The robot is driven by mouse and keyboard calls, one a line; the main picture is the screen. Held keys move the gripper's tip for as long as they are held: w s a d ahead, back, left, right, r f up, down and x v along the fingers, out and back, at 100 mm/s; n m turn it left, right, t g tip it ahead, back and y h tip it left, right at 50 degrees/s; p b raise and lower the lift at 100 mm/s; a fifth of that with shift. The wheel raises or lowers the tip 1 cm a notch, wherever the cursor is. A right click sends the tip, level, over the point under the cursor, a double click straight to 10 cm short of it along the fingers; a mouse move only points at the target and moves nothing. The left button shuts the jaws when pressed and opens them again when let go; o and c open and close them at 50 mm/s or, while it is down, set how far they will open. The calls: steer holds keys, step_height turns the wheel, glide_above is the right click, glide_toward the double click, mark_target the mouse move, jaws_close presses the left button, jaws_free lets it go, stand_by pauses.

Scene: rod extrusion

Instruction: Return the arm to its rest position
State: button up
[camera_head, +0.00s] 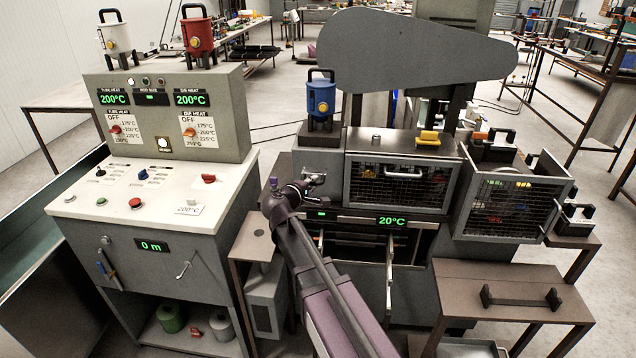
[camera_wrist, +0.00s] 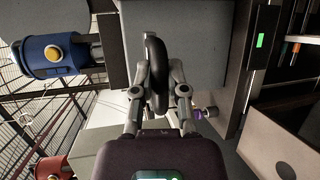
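My arm reaches up from the bottom of the head view to the front of the grey machine (camera_head: 397,185). My gripper (camera_head: 303,187) is by a metallic fitting (camera_head: 316,178) at the machine's front left. In the wrist view my gripper (camera_wrist: 158,70) has its two fingers on either side of a black curved handle (camera_wrist: 156,78). The fingers are parted by about the handle's thickness. I cannot tell whether they press on it or stand just clear.
A blue canister (camera_head: 321,98) stands on the machine above my gripper. The control console (camera_head: 150,200) is at the left. A brown side table (camera_head: 500,275) with a black handle bar (camera_head: 520,298) is at the right.

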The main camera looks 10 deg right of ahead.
steer(key=o, duration=0.4)
steer(key=shift+w, duration=0.1)
steer(key=a+t+y+p, duration=0.1)
steer(key=a+y, duration=0.1)
steer(key=a, duration=0.5)
steer(key=s+d+f+m+g+y+p, duration=0.25)
steer(key=s+d+f+m+g, duration=0.4)
steer(key=s+d, duration=0.4)
steer(key=s+f+m+g+y, duration=0.1)
steer(key=s+g+y, duration=0.1)
steer(key=s, duration=0.3)
steer(key=s+m+g+y+p, duration=0.1)
steer(key=s+m+g, duration=0.1)
steer(key=s, duration=0.3)
steer(key=s+f+m+g+y+p, duration=0.1)
steer(key=s+g+y, duration=0.1)
steer(key=s, duration=0.3)
steer(key=shift+s+a+f+y, duration=0.2)
steer(key=shift+s+f+y, duration=0.15)
